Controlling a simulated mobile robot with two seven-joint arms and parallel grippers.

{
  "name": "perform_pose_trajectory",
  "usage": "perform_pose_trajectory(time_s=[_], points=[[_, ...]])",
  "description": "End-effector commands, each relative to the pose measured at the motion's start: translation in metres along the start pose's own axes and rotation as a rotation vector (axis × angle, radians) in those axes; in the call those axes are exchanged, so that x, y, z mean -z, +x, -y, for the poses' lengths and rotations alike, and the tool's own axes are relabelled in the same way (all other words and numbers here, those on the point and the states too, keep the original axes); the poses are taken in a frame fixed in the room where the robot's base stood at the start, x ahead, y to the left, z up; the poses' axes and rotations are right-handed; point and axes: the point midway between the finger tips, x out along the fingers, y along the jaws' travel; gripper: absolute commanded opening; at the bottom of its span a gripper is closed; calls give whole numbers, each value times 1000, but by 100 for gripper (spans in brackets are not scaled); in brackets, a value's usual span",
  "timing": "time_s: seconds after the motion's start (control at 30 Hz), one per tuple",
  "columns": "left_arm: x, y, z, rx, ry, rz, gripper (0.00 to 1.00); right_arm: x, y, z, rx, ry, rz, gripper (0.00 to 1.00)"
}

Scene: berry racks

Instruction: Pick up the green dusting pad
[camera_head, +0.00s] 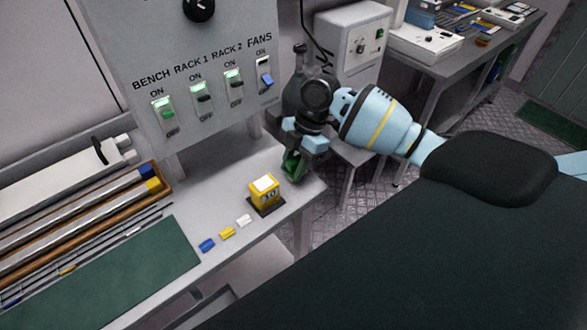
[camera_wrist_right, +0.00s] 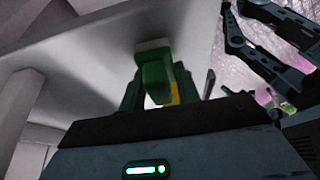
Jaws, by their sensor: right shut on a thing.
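The green dusting pad (camera_head: 293,165) is at the right end of the bench, just beside the yellow block. My right gripper (camera_head: 297,152) points down there and is shut on the pad. The right wrist view also shows the green pad (camera_wrist_right: 153,72) between the fingers of the right gripper (camera_wrist_right: 158,88). The fingers hide part of the pad, and I cannot tell whether it touches the bench top. My left gripper is not in view.
A yellow block (camera_head: 264,194) on a dark base stands close by on the bench (camera_head: 222,222). Blue, yellow and white clips lie nearby. A switch panel (camera_head: 215,80) rises behind. A wooden tray (camera_head: 168,186) of rods and a green mat (camera_head: 110,280) fill the left.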

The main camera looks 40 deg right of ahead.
Motion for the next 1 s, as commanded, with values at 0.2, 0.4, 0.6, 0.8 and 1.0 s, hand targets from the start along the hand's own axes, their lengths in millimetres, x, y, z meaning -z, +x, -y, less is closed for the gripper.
perform_pose_trajectory(time_s=[0.2, 0.4, 0.6, 0.8, 1.0], points=[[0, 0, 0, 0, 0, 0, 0, 5, -18, 11, 2, -1, 1, 6], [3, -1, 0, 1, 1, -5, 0, 2, -23, 49, 2, -1, 3, 6], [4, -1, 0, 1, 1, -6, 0, -2, -30, 99, 4, 0, 5, 6], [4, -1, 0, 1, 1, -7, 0, -4, -34, 134, 6, 0, 3, 6], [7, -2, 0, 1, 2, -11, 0, -5, -37, 152, 3, 0, 1, 6]])
